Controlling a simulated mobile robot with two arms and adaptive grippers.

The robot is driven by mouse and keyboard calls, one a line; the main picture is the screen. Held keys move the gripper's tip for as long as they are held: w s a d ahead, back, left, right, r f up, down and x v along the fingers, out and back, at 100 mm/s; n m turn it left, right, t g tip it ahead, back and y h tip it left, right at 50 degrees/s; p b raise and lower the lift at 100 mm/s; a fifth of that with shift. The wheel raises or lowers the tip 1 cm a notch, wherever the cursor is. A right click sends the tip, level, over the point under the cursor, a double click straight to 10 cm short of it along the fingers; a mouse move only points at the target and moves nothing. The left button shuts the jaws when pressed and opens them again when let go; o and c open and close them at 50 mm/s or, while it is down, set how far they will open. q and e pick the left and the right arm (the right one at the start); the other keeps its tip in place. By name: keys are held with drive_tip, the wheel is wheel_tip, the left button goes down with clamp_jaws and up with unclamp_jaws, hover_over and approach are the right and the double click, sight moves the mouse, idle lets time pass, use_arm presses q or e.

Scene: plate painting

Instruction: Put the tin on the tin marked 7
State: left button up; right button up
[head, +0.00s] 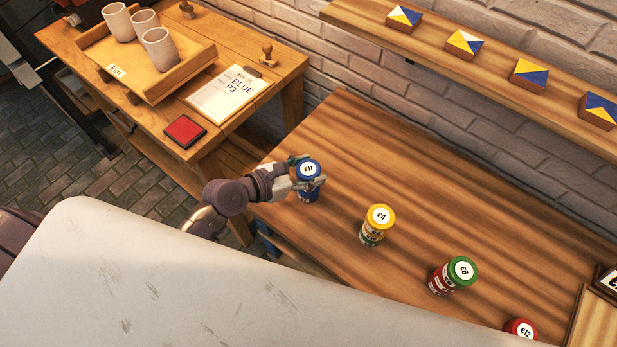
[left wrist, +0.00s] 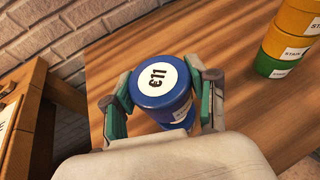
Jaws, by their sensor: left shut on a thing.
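My left gripper (head: 306,178) is shut around a blue tin (head: 308,169) with a white top label that reads 11. In the left wrist view, the fingers hold this blue tin (left wrist: 161,82) from both sides. More blue shows directly beneath it, seemingly another blue tin (head: 309,196); I cannot tell whether they touch. A yellow tin (head: 381,216) marked 4 tops a stack with yellow and green below. A green tin (head: 462,269) marked 8 sits on a red stack. A red tin (head: 521,328) marked 12 is partly cut off. I can read no 7. My right gripper is out of view.
The wooden table (head: 400,150) is clear behind the stacks. A side table at left holds a tray (head: 165,85) with cups, a sheet (head: 222,98) reading BLUE P3 and a red pad (head: 184,130). A wall shelf (head: 490,75) carries several painted blocks. A frame edge (head: 606,283) shows at right.

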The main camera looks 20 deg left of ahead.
sight(307, 179)
use_arm(q)
drive_tip(key=shift+f+b, duration=0.3)
drive_tip(key=shift+f, duration=1.35)
drive_tip(key=shift+f, duration=0.15)
drive_tip(key=o, duration=1.2)
drive_tip(key=shift+o, duration=0.2)
drive_tip(key=shift+s+a+r, duration=0.1)
drive_tip(key=shift+s+r, duration=0.1)
drive_tip(key=b+v, duration=0.1)
drive_tip(key=v, duration=1)
drive_tip(key=shift+s+a+r, duration=0.15)
drive_tip(key=shift+s+r, duration=0.05)
drive_tip(key=shift+r, duration=0.05)
